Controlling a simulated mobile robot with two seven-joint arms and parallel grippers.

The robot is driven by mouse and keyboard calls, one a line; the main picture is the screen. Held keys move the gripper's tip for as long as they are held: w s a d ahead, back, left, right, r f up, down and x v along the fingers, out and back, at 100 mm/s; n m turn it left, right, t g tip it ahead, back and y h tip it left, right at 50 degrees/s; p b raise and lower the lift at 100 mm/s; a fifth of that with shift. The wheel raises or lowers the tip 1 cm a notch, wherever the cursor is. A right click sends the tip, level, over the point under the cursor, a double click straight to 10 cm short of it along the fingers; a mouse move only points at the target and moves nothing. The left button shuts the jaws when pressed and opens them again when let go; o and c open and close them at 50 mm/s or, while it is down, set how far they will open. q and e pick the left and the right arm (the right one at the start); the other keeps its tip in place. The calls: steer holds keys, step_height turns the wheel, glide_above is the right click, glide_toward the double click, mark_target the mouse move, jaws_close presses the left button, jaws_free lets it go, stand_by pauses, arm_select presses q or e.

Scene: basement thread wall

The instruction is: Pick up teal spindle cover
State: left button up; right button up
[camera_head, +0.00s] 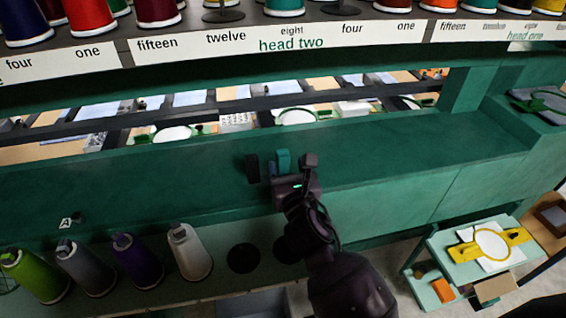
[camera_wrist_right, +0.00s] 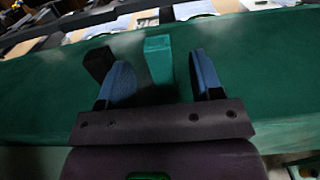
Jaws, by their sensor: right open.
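The teal spindle cover (camera_head: 284,159) stands upright on the green ledge, a small block-like piece. In the right wrist view the teal cover (camera_wrist_right: 158,58) shows between the blue fingers, nearer the picture's top than the palm. My right gripper (camera_head: 292,167) is open, one finger on each side of the cover's line. In the wrist view a gap shows between the gripper's (camera_wrist_right: 160,66) fingers and the cover; I cannot tell if either touches it. The cover's lower part is partly hidden by the gripper in the head view. My left gripper is not in view.
A black block (camera_head: 252,168) stands just left of the teal cover, close to the left finger. Several thread cones, such as a white one (camera_head: 190,252), stand on the lower shelf. A teal cart (camera_head: 445,265) is at lower right. The ledge to the right is clear.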

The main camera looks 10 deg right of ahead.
mark_target(284, 158)
steer(key=w, duration=0.3)
steer(key=shift+w+a+r, duration=0.15)
steer(key=shift+w+r, duration=0.15)
steer(key=shift+w, duration=0.55)
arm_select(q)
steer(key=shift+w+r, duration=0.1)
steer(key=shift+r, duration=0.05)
arm_select(e)
steer(key=shift+c, duration=0.2)
steer(key=c, duration=0.9)
steer(key=shift+c, duration=0.2)
arm_select(q)
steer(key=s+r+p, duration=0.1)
steer(key=p, duration=0.2)
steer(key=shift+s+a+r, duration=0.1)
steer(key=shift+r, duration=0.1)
arm_select(e)
step_height(284, 158, up, 20)
